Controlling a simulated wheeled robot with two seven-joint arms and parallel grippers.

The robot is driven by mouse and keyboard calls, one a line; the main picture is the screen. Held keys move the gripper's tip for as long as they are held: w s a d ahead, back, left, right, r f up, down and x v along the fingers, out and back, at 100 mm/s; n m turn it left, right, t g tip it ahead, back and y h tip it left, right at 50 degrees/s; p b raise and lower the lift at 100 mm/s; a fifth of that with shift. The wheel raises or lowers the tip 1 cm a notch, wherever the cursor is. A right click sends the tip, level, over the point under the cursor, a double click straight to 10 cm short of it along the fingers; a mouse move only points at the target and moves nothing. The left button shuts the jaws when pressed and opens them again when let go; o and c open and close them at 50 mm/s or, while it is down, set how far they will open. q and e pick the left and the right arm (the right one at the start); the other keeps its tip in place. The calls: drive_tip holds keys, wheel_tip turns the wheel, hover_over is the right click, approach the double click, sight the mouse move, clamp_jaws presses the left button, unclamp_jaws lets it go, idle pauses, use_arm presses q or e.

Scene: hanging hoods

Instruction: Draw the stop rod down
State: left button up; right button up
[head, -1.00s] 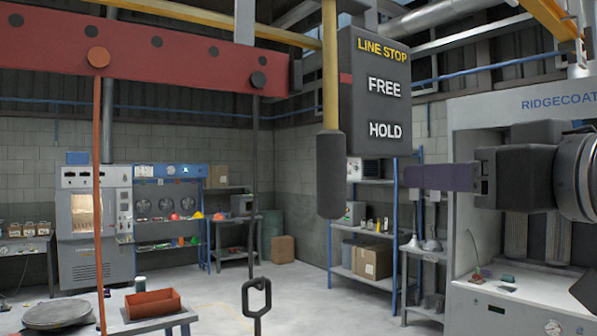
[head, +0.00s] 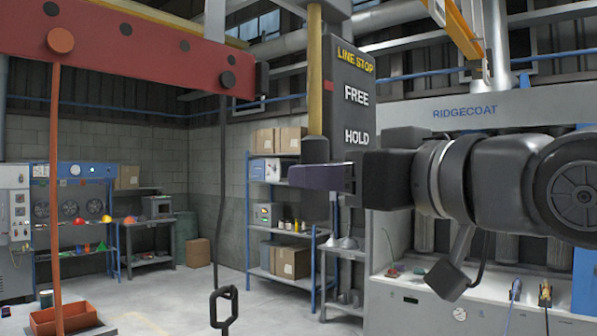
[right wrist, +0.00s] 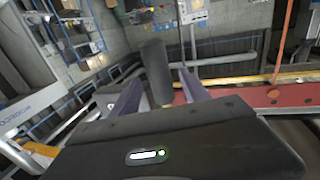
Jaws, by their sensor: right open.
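The stop rod (head: 315,85) is a yellow bar hanging upright, with a thick dark grip (head: 315,207) at its lower end. It hangs in front of the dark LINE STOP box (head: 350,75), which is marked FREE above HOLD. A red mark shows at the box's left edge, near FREE. My right gripper (head: 303,177) reaches in from the right, its purple fingers across the grip in the head view. In the right wrist view, the grip (right wrist: 155,62) stands between the two open fingers (right wrist: 160,88); contact cannot be told. My left gripper is out of view.
A red beam (head: 130,55) crosses the upper left, with an orange rod (head: 56,200) and a dark rod with a chain link (head: 223,308) hanging from it. A blue shelf (head: 253,210) and the RIDGECOAT booth (head: 480,112) stand behind. Open floor lies between.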

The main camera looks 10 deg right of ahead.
drive_tip(key=p+x, duration=0.2)
drive_tip(key=x, duration=0.4)
clamp_jaws()
idle(0.5)
idle(0.8)
drive_tip(key=shift+f, duration=0.1)
